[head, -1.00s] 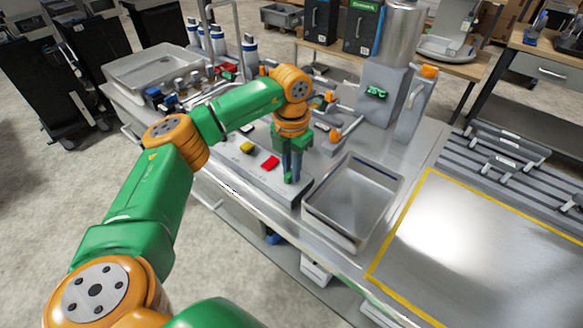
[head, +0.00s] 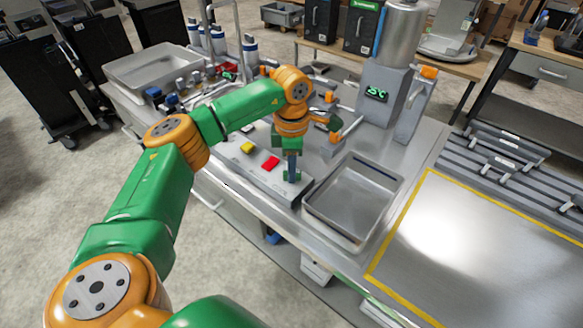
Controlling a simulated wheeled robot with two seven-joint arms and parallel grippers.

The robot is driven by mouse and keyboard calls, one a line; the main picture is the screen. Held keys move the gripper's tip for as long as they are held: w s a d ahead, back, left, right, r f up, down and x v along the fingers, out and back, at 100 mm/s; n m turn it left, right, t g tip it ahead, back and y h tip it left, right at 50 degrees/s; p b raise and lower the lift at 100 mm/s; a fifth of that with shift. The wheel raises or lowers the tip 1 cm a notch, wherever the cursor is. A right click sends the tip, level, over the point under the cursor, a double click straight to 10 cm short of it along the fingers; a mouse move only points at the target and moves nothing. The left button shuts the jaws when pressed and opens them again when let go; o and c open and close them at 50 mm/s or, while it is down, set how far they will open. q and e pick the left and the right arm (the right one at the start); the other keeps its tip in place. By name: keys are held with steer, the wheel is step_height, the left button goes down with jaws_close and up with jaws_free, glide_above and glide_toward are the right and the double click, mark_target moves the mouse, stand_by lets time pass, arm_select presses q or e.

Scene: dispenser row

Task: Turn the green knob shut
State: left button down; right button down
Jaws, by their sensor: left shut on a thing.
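The green knob (head: 291,177) sits on top of the grey panel (head: 262,179), at the near right end of a row with the yellow knob (head: 247,147) and the red knob (head: 270,162). My left gripper (head: 292,173) points straight down over the green knob and is shut on it. The fingers partly hide the knob, so its exact angle is hard to read. My right gripper is not in view.
An empty metal tray (head: 336,228) stands close to the right of the panel. Behind the gripper are a dispenser (head: 377,88) with a green display and orange-tipped parts. A yellow-bordered metal surface (head: 480,250) at right is clear.

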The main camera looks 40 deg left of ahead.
arm_select(q)
steer(key=m, duration=0.4)
steer(key=shift+m, duration=2.2)
steer(key=c, duration=0.8)
jaws_free()
steer(key=shift+r, duration=0.1)
